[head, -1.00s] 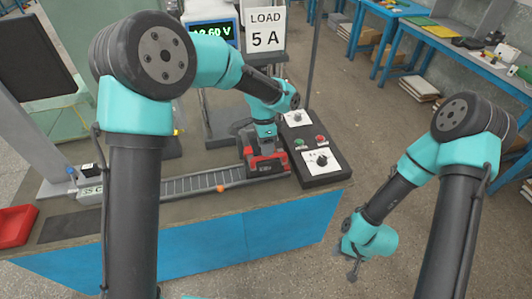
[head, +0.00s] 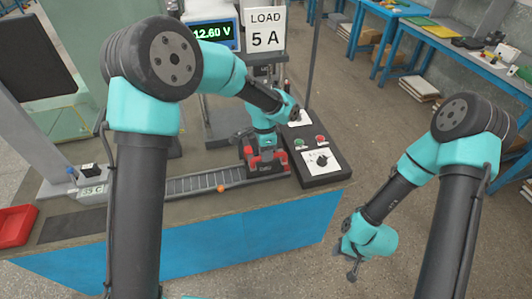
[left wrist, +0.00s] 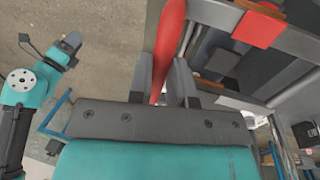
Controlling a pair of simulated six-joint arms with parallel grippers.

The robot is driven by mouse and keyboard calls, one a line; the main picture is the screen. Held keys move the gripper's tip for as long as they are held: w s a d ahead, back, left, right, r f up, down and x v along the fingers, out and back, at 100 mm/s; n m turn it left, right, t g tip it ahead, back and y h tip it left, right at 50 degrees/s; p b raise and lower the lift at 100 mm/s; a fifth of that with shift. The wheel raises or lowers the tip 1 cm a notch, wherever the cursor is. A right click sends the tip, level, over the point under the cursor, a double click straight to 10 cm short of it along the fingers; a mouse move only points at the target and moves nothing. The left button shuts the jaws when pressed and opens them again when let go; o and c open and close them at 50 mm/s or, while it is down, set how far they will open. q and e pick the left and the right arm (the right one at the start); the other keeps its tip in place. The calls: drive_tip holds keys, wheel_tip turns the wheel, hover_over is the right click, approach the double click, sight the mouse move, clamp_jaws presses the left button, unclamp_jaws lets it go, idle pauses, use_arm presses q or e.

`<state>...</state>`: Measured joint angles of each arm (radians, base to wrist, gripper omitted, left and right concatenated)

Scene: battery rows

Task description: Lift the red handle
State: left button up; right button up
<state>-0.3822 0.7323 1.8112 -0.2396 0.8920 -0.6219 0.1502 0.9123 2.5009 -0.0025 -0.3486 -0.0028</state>
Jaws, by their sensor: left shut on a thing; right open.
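The red handle (left wrist: 170,35) runs upright between the two grey fingers of my left gripper (left wrist: 165,75) in the left wrist view, and the fingers are shut on it. In the head view my left gripper (head: 260,146) is at the black and red clamp device (head: 268,166) at the right end of the rail; the handle is largely hidden there by my gripper. My right gripper (head: 352,268) hangs open and empty over the floor, off the bench's right side.
A control box (head: 320,162) with buttons and knobs stands close right of the clamp. A grey rail (head: 195,185) with an orange ball (head: 221,188) runs left. A voltage display (head: 215,33) and load sign (head: 265,28) are behind. A red tray (head: 15,226) lies at far left.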

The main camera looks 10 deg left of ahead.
use_arm(q)
clamp_jaws()
drive_tip(key=shift+r, duration=0.1)
drive_tip(key=w+a+r+g+h, duration=0.1)
drive_tip(key=w+a+r+g, duration=0.1)
drive_tip(key=w+r, duration=0.4)
drive_tip(key=shift+w+a+r+g, duration=0.3)
drive_tip(key=shift+w+a+r, duration=0.1)
drive_tip(key=shift+r, duration=1.1)
drive_tip(key=o, duration=0.7)
unclamp_jaws()
drive_tip(key=shift+o, duration=0.2)
drive_tip(key=shift+r, duration=0.1)
